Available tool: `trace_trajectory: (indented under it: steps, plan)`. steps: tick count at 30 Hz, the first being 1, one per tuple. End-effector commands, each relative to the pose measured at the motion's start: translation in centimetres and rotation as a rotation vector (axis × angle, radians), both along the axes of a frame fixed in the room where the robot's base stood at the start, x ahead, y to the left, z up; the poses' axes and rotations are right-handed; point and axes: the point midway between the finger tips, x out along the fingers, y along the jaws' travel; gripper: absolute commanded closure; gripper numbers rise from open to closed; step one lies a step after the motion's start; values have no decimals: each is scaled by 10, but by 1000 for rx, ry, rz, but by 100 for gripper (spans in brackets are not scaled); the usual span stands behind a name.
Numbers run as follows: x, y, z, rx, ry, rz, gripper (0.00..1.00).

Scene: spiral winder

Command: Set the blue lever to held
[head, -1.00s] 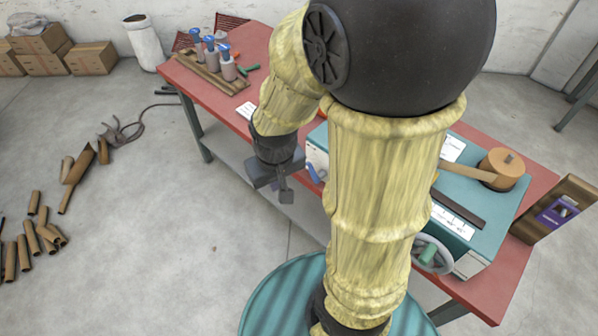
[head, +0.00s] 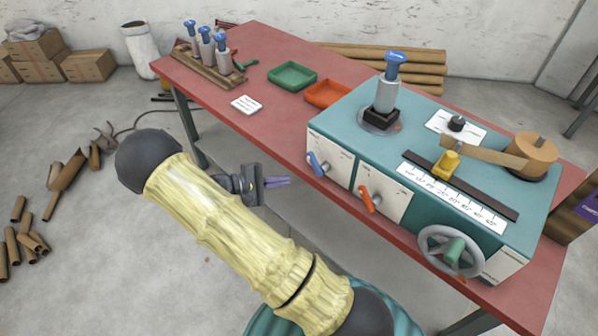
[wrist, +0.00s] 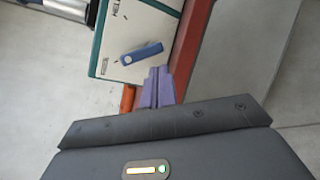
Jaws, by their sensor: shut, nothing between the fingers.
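The blue lever (head: 318,165) is on the white front panel at the left end of the teal machine. In the head view it slants from upper left to lower right. In the wrist view the blue lever (wrist: 141,53) lies just beyond my fingertips, slightly left of them. The panel carries small lettering that I cannot read clearly. My gripper (head: 284,181) is shut and empty, to the left of the lever and in front of the table. Its purple fingers also show in the wrist view (wrist: 158,73), apart from the lever.
An orange lever (head: 369,199) is on the panel right of the blue one. A handwheel (head: 450,250) is further right on the front. The red table edge (head: 240,136) runs under the machine.

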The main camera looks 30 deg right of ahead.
Motion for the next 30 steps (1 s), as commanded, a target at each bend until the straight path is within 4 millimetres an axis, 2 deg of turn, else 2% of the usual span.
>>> trace_trajectory:
  steps: [1,3,9,22,26,30]
  plan:
    - [12,5,-19,-84,2,54,100]
    - [27,13,-28,-188,-10,122,100]
    - [52,31,-37,-359,-43,244,100]
    - [54,30,-34,-370,-47,252,100]
    - [55,19,-32,-370,-45,249,100]
    - [57,-1,-29,-369,-44,247,100]
